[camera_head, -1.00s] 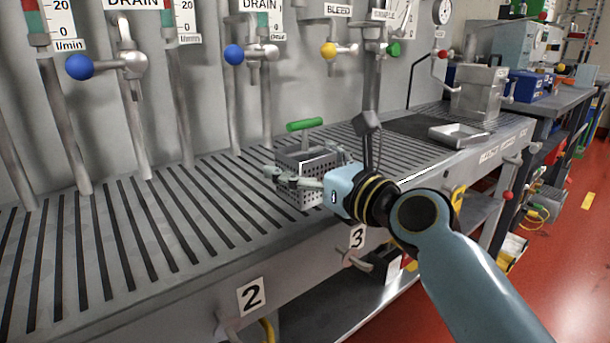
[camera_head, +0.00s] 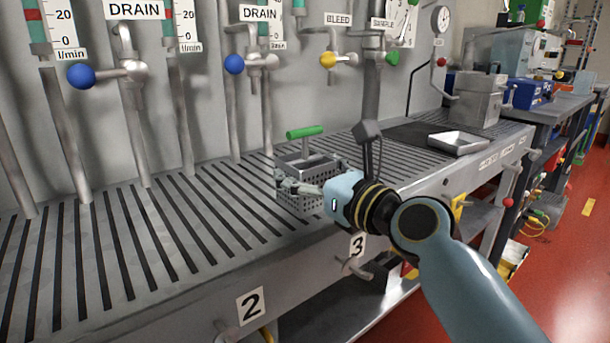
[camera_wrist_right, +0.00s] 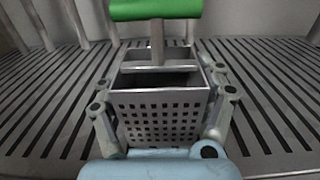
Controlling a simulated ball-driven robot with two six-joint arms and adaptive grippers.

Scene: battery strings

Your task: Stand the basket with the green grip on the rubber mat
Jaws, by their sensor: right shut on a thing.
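The grey perforated basket (camera_head: 297,203) with the green grip (camera_head: 304,132) stands upright on the slotted bench top. In the right wrist view the basket (camera_wrist_right: 160,118) sits between my two fingers, its green grip (camera_wrist_right: 155,9) above. My right gripper (camera_head: 290,184) is shut on the basket's body, one finger along each side. My left gripper is not in view.
A shallow metal tray (camera_head: 458,143) sits at the right by the mat. A grey metal box (camera_head: 478,97) stands behind it. Pipes and valves with blue, yellow and green knobs line the wall. The slotted bench (camera_head: 130,250) is clear on the left.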

